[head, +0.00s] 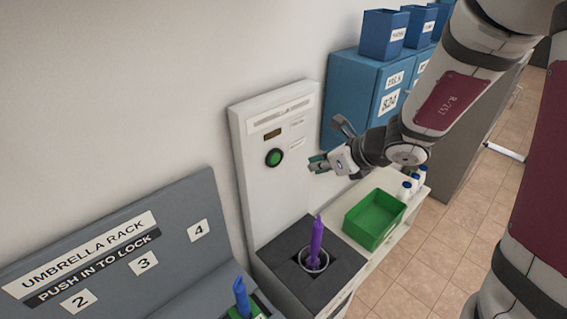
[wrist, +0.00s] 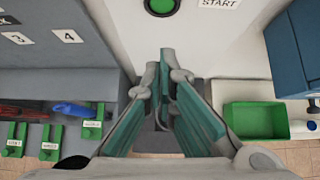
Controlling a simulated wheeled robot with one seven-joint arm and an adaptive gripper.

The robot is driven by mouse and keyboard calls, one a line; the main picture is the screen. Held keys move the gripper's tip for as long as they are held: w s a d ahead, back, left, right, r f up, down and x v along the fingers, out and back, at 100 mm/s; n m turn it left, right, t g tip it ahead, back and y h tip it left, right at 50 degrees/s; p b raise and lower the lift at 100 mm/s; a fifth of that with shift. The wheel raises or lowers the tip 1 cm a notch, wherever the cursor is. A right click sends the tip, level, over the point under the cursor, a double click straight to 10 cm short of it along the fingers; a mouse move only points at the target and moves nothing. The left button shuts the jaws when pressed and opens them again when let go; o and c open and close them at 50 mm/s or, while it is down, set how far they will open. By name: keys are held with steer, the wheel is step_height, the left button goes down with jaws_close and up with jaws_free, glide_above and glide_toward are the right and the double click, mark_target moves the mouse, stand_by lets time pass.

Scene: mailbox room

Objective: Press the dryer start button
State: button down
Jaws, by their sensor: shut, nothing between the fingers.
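The green round dryer start button (head: 274,157) sits in a black ring on the white upright dryer panel (head: 262,192). In the wrist view the button (wrist: 162,5) is at the top edge, partly cut off, left of a START label (wrist: 219,3). My gripper (head: 314,163) is to the right of the button in the head view, apart from it. In the wrist view my gripper (wrist: 167,58) has its fingertips together below the button, with nothing between them. A purple umbrella (head: 317,243) stands in the round opening of the dryer's dark base (head: 277,253).
A grey umbrella rack (head: 183,208) with numbered slots and a blue-handled umbrella (head: 241,296) is at the left. A green bin (head: 376,219) and white bottles (head: 409,186) sit on a shelf at right. Blue boxes (head: 345,82) stand behind my arm.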

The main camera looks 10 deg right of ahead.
mark_target(275, 158)
steer(key=w+a+r+b+x, duration=0.1)
steer(key=r+x, duration=0.1)
steer(key=x, duration=1.1)
steer(key=shift+w, duration=0.25)
